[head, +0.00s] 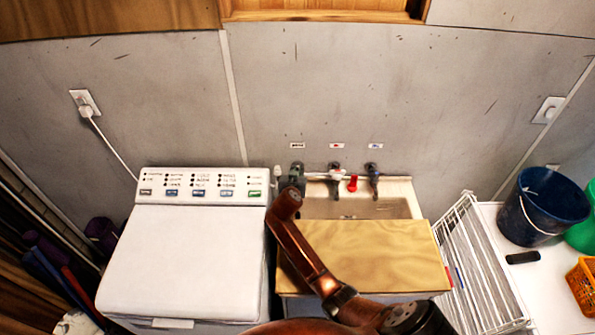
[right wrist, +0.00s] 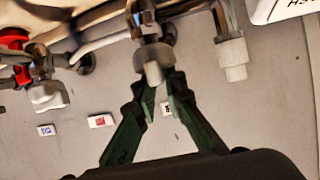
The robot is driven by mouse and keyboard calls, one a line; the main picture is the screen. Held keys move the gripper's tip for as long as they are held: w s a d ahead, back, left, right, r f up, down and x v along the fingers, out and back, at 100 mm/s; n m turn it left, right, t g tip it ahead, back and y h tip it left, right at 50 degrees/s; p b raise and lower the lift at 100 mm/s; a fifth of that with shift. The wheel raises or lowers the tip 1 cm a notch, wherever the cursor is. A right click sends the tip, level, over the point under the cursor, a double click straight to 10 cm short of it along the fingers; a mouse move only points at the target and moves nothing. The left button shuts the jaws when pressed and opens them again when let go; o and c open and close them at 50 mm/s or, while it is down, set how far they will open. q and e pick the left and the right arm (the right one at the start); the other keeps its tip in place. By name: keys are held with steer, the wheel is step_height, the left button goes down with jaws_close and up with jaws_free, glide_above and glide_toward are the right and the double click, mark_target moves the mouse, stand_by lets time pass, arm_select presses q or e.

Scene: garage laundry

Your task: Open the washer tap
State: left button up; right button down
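Three taps stand in a row on the wall over the sink. The left tap (head: 297,169), under a dark-marked label (head: 297,145), is beside the washer. In the right wrist view, a tap with a rounded grey knob (right wrist: 153,63) is right at the fingertips. My right gripper (right wrist: 160,86) has its two dark green fingers on either side of the knob's lower end, with a narrow gap between the tips. Whether they press on it I cannot tell. In the head view my right arm hides the gripper's surroundings. My left gripper is not in view.
The white washer (head: 180,250) stands left of the sink (head: 405,190). A wooden board (head: 385,255) covers the sink's front. The middle tap (head: 335,168) has a red piece near it; the right tap (head: 373,180) is clear. A white rack (head: 480,270) stands right.

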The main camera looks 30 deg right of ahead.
steer(key=shift+s+f, duration=0.1)
steer(key=shift+f, duration=0.2)
steer(key=shift+s+n+y+p, duration=0.1)
steer(key=shift+n+y+p, duration=0.3)
steer(key=shift+p, duration=0.25)
steer(key=shift+f+n+t+y+p, duration=0.1)
steer(key=shift+n+t+y+p, duration=0.2)
steer(key=shift+p, duration=0.05)
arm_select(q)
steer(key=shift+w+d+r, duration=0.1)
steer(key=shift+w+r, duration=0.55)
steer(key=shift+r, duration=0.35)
arm_select(e)
steer(key=shift+a+f, duration=0.1)
steer(key=shift+f, duration=0.05)
steer(key=c, duration=2)
jaws_free()
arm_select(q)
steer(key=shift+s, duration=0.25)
